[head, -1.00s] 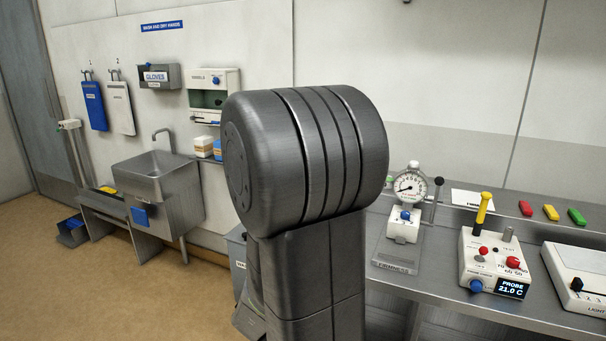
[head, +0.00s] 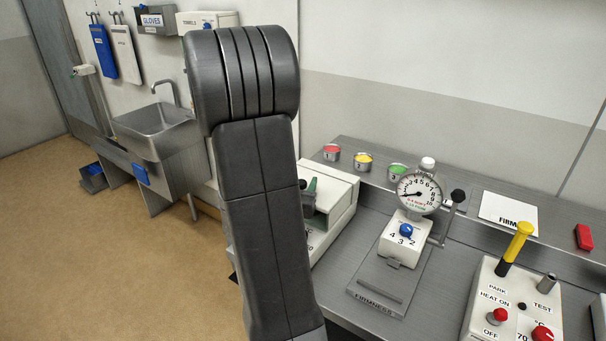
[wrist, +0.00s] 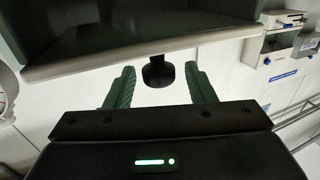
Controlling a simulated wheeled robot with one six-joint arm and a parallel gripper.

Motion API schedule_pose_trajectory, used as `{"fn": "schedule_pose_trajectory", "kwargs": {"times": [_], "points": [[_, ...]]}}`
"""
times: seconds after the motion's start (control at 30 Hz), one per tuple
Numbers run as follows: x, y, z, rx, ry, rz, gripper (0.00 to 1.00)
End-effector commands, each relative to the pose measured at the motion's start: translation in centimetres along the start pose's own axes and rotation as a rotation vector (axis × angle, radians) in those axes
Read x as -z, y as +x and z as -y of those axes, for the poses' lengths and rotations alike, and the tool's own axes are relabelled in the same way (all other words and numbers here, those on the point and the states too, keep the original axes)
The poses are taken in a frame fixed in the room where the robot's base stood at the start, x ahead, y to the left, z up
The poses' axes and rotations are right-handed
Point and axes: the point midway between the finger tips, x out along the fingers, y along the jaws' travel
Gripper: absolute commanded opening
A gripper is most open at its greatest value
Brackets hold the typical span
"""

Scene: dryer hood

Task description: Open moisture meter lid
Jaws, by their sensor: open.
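The moisture meter appears to be the white, box-shaped device (head: 342,190) beside my arm in the head view; my arm hides its left part and any name on it. In the wrist view, a pale-edged panel with a dark green face (wrist: 130,58) fills the top. A black round knob (wrist: 158,72) on a short stem hangs below its edge. My gripper (wrist: 160,88) is open, with one green finger on each side of the knob and a visible gap to both. A green fingertip (head: 312,185) also shows near the device in the head view.
A firmness gauge (head: 405,225) with a dial and side lever stands to the right of the device. A probe unit (head: 515,300) with a yellow handle is further right. Several coloured tins (head: 363,161) line the back shelf. The sink (head: 155,128) and open floor lie left.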

Motion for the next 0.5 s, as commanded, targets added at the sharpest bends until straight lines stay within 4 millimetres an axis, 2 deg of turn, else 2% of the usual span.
{"fn": "schedule_pose_trajectory", "kwargs": {"times": [0.1,0.2,0.5], "points": [[0.1,1.7,0.0,-0.002,0.0,0.0,0.49],[0.1,2.5,-0.1,-0.002,0.001,0.0,0.49],[0.0,2.9,0.0,0.0,0.0,0.0,0.49]]}}
